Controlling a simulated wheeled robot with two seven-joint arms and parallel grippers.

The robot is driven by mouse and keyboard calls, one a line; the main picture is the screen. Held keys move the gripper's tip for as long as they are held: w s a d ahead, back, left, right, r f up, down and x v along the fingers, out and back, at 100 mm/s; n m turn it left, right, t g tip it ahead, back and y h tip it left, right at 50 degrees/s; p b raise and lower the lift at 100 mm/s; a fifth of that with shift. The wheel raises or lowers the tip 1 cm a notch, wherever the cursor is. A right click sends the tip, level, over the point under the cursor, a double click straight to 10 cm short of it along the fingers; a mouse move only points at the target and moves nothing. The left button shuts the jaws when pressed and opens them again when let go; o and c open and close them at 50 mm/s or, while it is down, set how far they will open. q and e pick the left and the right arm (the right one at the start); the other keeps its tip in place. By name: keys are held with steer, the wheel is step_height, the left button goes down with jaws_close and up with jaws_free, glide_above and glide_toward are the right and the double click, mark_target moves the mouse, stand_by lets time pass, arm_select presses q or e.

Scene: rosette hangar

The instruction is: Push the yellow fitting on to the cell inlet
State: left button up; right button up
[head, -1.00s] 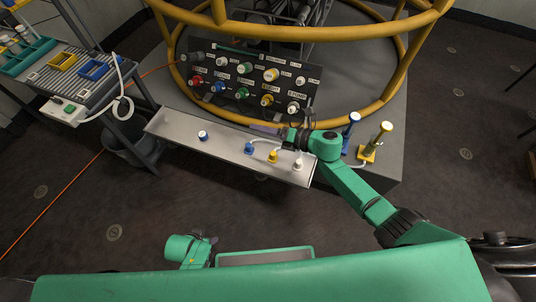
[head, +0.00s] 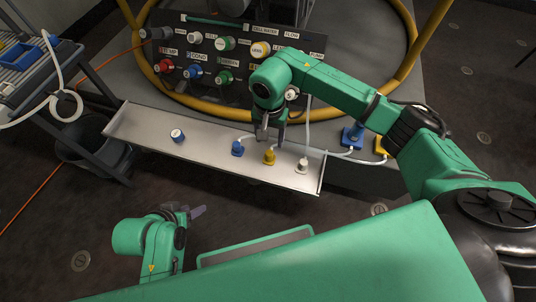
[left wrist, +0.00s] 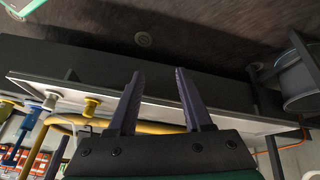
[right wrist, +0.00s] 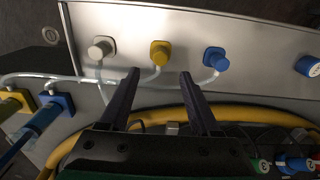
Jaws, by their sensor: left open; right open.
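The yellow fitting (head: 269,156) stands upright on the metal tray (head: 215,150), between a blue and a white fitting. It also shows in the right wrist view (right wrist: 160,53), with a pale hose, and in the left wrist view (left wrist: 91,105). My right gripper (head: 271,138) is open and empty, pointing down just behind the yellow fitting, apart from it. My left gripper (head: 198,211) is open and empty in front of the tray. The dark panel behind holds a yellow-ringed port (head: 261,49); my right arm hides part of the lower row. I cannot read which port is the cell inlet.
The blue fitting (head: 237,148) and white fitting (head: 302,166) flank the yellow one. A blue-and-white cap (head: 178,136) sits further left on the tray. Blue (head: 352,136) and yellow (head: 381,146) stands are at right. A yellow ring rail (head: 408,40) surrounds the panel.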

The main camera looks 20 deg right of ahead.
mark_target(269, 152)
step_height(269, 152, down, 4)
steer(key=b, duration=0.2)
steer(key=shift+b, duration=0.4)
step_height(269, 152, down, 4)
steer(key=b, duration=0.3)
steer(key=shift+f+b, duration=0.55)
arm_select(q)
steer(key=w+d+f+n+t+h, duration=0.1)
steer(key=w+d+f+t+h, duration=0.1)
steer(key=d+f+t+h, duration=0.2)
steer(key=d+f+t, duration=0.2)
steer(key=d, duration=0.2)
steer(key=shift+d+f, duration=0.3)
steer(key=shift+f, duration=0.1)
steer(key=shift+f, duration=0.2)
arm_select(e)
jaws_close()
arm_select(q)
steer(key=shift+s, duration=0.1)
stand_by(0.3)
steer(key=shift+r, duration=0.1)
arm_select(e)
steer(key=shift+r, duration=0.1)
